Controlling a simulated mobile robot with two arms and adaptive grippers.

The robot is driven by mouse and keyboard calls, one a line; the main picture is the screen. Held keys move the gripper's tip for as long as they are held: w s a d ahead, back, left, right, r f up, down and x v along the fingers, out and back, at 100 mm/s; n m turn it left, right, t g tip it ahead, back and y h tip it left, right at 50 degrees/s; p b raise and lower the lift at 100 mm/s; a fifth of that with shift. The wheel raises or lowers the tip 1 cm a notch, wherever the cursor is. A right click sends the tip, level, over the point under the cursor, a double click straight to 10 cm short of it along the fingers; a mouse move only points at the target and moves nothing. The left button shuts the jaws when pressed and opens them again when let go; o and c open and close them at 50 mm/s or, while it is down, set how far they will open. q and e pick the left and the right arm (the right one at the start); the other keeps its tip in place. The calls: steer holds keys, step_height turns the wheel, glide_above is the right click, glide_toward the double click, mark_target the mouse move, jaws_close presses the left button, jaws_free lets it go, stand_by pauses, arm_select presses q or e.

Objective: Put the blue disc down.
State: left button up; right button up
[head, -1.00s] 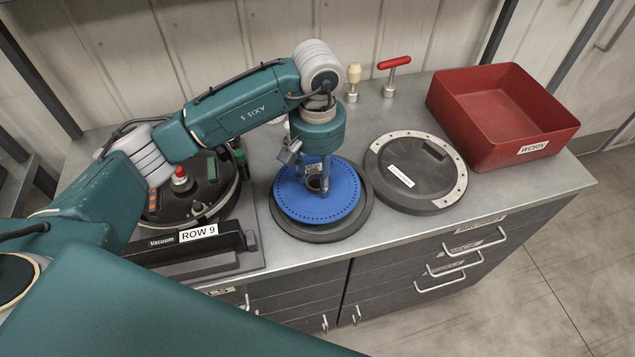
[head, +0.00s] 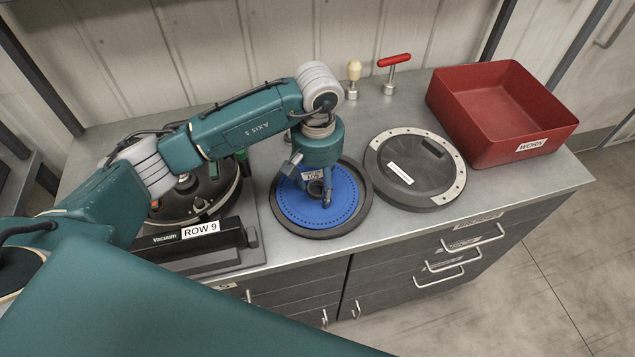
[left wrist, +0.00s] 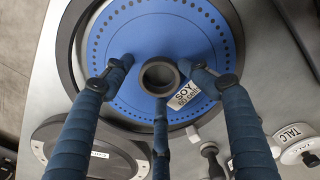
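The blue disc (head: 345,193) lies flat inside a dark round dish (head: 290,229) on the bench, with the dark rim showing around it. In the left wrist view the disc (left wrist: 205,35) has a ring of small holes, a SOY label (left wrist: 184,94) and a dark raised hub (left wrist: 146,78) in the middle. My left gripper (head: 318,192) is over the disc's middle, pointing down. In the left wrist view its three fingers (left wrist: 157,78) stand spread around the hub, with a visible gap at the left finger. My right gripper is not in view.
A dark round cover (head: 415,172) with a pale rim lies right of the dish. A red WORN bin (head: 500,115) stands at the back right. A ROW 9 vacuum unit (head: 200,231) is at the left. A red-handled tool (head: 392,74) and a pale-knobbed one (head: 354,76) stand behind.

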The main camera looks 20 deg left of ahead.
arm_select(q)
steer(key=shift+r, duration=0.25)
step_height(320, 180, up, 12)
steer(key=b, duration=0.4)
steer(key=shift+f, duration=0.2)
steer(key=shift+r, duration=0.1)
